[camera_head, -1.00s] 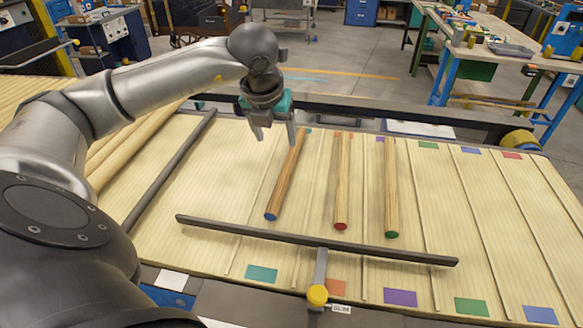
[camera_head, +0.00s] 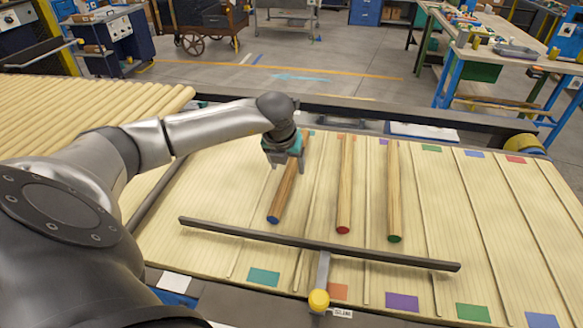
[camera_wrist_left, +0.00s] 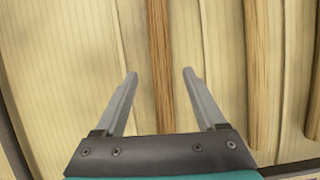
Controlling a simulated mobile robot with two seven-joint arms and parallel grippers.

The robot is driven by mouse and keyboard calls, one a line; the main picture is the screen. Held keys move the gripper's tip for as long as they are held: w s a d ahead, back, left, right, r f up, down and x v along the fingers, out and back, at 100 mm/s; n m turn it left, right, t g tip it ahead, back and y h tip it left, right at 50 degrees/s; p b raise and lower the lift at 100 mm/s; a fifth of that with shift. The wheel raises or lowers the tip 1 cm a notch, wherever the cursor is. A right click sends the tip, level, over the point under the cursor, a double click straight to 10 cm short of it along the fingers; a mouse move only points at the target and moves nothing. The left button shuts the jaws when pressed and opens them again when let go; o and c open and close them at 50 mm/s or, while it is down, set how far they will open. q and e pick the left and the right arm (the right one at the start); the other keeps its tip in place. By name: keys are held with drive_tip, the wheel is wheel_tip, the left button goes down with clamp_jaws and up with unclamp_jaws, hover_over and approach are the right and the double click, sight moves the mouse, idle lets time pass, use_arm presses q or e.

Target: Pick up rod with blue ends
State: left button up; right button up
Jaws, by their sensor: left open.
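The rod with blue ends (camera_head: 285,190) lies on the slatted pale surface, its near blue end facing me. My left gripper (camera_head: 285,168) is open and low over this rod, hiding part of it. In the left wrist view the two fingers (camera_wrist_left: 159,73) point along the surface on either side of a wooden rod (camera_wrist_left: 160,40), apart from it. Whether the fingertips reach down to the rod's height I cannot tell. My right gripper is not in view.
A red-ended rod (camera_head: 345,190) and a green-ended rod (camera_head: 394,195) lie to the right. A dark bar (camera_head: 320,244) crosses in front of the rods, with a yellow knob (camera_head: 318,299) below it. Coloured squares mark the lanes. The right lanes are clear.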

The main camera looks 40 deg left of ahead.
sight(292, 169)
use_arm(q)
drive_tip(key=shift+x, duration=1.5)
drive_tip(key=shift+w, duration=0.1)
drive_tip(key=shift+c, duration=0.4)
clamp_jaws()
drive_tip(key=shift+r, duration=0.1)
